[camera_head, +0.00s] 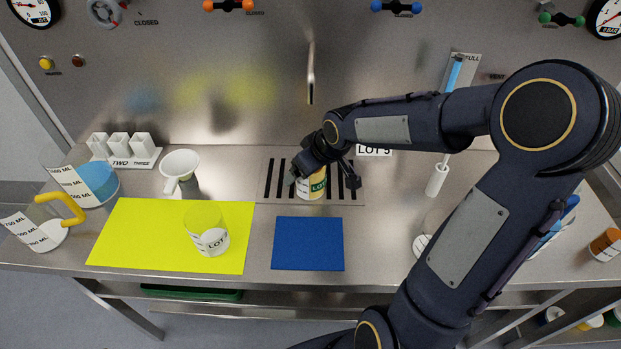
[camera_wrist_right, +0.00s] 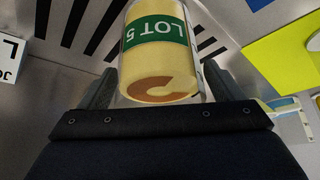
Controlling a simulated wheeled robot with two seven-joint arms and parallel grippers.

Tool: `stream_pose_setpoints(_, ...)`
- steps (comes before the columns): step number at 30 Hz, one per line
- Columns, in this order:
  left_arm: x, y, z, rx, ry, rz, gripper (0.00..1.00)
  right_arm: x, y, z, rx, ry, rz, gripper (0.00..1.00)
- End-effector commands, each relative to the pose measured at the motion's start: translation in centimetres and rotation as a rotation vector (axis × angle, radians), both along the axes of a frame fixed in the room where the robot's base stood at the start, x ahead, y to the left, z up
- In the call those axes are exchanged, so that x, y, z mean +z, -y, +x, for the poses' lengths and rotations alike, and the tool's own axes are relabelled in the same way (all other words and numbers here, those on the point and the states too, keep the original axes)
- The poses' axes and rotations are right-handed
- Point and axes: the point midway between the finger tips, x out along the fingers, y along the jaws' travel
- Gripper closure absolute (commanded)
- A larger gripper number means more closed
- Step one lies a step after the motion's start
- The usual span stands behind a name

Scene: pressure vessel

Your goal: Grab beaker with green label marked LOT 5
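The beaker with the green LOT 5 label (camera_head: 312,186) holds yellow contents and stands at the black-slotted grate in the middle of the worktop. In the right wrist view the beaker (camera_wrist_right: 160,55) lies between the two fingers, its green label facing the camera. My right gripper (camera_head: 312,168) reaches over the beaker from the right and hides its upper part. In the wrist view the fingers of my right gripper (camera_wrist_right: 162,75) flank the glass closely; whether they press on it cannot be told. My left gripper is not in view.
A second LOT beaker (camera_head: 208,235) stands on the yellow mat (camera_head: 140,235). A blue mat (camera_head: 308,245) lies empty in front of the grate. A white funnel-like cup (camera_head: 180,165) and jugs (camera_head: 85,185) stand left. A thin tap (camera_head: 311,75) hangs behind the grate.

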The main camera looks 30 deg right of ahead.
Motion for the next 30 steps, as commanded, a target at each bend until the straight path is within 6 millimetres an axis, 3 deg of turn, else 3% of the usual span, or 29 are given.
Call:
stream_pose_setpoints(1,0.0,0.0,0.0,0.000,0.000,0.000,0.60,0.0,0.0,0.0,0.000,0.000,0.000,0.20)
stream_pose_setpoints(11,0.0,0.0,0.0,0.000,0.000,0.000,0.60,0.0,0.0,0.0,0.000,0.000,0.000,0.62)
stream_pose_setpoints(22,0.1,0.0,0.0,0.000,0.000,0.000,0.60,1.0,0.0,0.0,-0.002,0.002,-0.001,0.62)
stream_pose_setpoints(27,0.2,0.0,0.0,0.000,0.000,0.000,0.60,3.5,0.0,0.0,-0.001,0.005,-0.001,0.62)
stream_pose_setpoints(30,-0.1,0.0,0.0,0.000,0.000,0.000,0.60,5.3,-0.7,-1.6,0.001,0.008,-0.003,0.62)
